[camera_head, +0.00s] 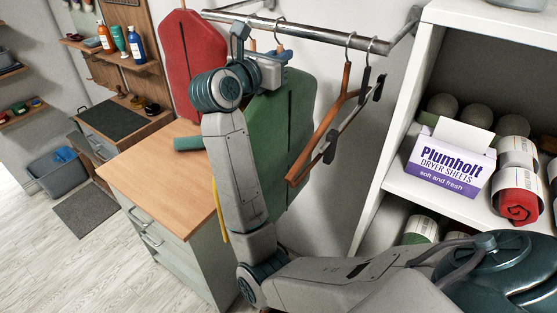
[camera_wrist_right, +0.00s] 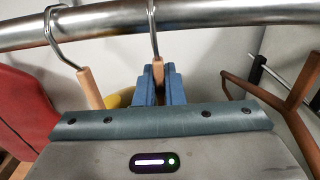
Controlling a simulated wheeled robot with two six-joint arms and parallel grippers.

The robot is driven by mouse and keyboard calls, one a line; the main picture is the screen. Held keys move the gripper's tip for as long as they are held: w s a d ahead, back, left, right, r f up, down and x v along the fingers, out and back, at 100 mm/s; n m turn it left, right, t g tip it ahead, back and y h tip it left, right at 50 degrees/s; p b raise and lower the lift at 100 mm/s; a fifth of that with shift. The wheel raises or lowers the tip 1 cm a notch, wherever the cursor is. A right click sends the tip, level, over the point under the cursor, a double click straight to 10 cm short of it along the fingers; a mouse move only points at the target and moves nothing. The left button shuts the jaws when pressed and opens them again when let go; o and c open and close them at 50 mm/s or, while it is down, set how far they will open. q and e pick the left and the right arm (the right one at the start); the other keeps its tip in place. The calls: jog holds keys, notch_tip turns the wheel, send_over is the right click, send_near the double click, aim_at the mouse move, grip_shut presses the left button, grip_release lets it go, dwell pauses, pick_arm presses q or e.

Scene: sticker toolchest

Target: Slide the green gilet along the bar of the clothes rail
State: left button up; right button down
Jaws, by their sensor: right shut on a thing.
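The green gilet (camera_head: 285,140) hangs from the metal bar of the clothes rail (camera_head: 325,36), partly hidden behind my right arm. My right gripper (camera_head: 284,57) is just below the bar, at the top of the gilet. In the right wrist view its blue fingers (camera_wrist_right: 158,84) are shut on the wooden neck of a hanger (camera_wrist_right: 157,66), whose metal hook goes up to the bar (camera_wrist_right: 220,18). My left gripper is not in view.
A red gilet (camera_head: 188,55) hangs left of the green one. To the right hang a bare wooden hanger (camera_head: 322,128) and a dark clip hanger (camera_head: 352,118). A wooden-topped cabinet (camera_head: 160,175) stands below left; a white shelf unit (camera_head: 400,120) stands right.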

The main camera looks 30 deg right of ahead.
jog(key=s+d, duration=0.2)
jog(key=s, duration=0.3)
jog(key=shift+s+d, duration=0.15)
jog(key=shift+s, duration=0.15)
dwell(0.6)
jog(key=shift+f, duration=0.1)
dwell(0.5)
jog(key=c, duration=1.5)
grip_release()
jog(key=shift+o, duration=0.2)
jog(key=shift+f+b, duration=0.15)
jog(key=shift+b, duration=0.15)
